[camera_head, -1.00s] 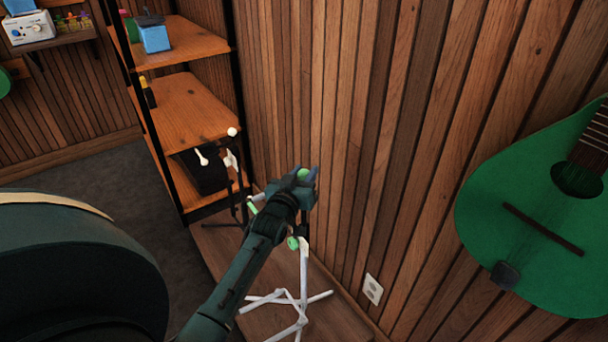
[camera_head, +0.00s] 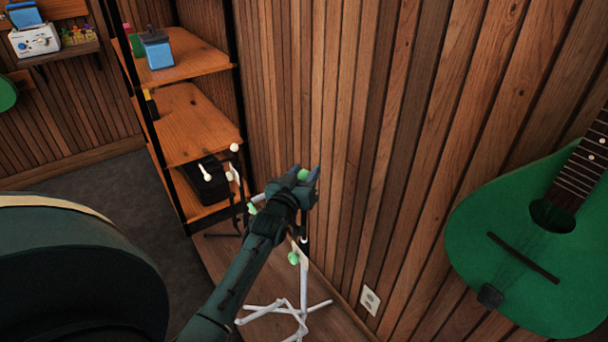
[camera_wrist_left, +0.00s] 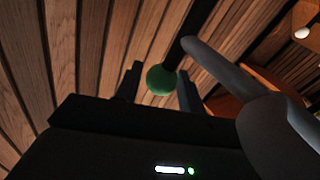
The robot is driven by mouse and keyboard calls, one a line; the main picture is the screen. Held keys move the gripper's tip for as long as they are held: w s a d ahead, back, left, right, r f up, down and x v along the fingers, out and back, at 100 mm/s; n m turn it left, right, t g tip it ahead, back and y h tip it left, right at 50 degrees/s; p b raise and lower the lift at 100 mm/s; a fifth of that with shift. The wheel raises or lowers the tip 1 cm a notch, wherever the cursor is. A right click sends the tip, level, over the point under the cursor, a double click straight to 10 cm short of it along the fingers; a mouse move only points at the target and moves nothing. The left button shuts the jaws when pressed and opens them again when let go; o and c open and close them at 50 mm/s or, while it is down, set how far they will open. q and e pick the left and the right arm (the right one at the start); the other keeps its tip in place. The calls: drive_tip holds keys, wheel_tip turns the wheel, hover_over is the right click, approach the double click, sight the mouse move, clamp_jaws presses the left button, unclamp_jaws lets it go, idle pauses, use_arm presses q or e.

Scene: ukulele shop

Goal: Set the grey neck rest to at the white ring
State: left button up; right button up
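A stand with white legs (camera_head: 302,308) is on the floor by the wall. It carries green ball tips, one low (camera_head: 293,258) and one left of my arm (camera_head: 252,209). My left gripper (camera_head: 305,176) is at its upper part, with a green ball (camera_wrist_left: 161,80) between its fingers. In the left wrist view the fingers stand apart, with a narrow gap beside the ball. A pale grey piece (camera_wrist_left: 265,115) fills the right there; I cannot tell whether it is the grey neck rest. A small white spot (camera_head: 304,240) on the post may be the white ring. My right gripper is out of view.
A second stand with white ball tips (camera_head: 234,147) is behind, in front of the wooden shelf unit (camera_head: 190,125). A slatted wall (camera_head: 390,130) rises close behind my gripper. A green instrument (camera_head: 525,255) hangs at the right, above and right of an outlet (camera_head: 369,300).

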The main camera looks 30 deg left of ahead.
use_arm(q)
drive_tip(key=shift+o, duration=1.1)
drive_tip(key=shift+f, duration=0.15)
drive_tip(key=shift+s+d, duration=0.1)
drive_tip(key=shift+s, duration=0.05)
drive_tip(key=s+d, duration=0.2)
drive_tip(key=s, duration=1)
drive_tip(key=shift+s+d, duration=0.2)
drive_tip(key=shift+s, duration=0.15)
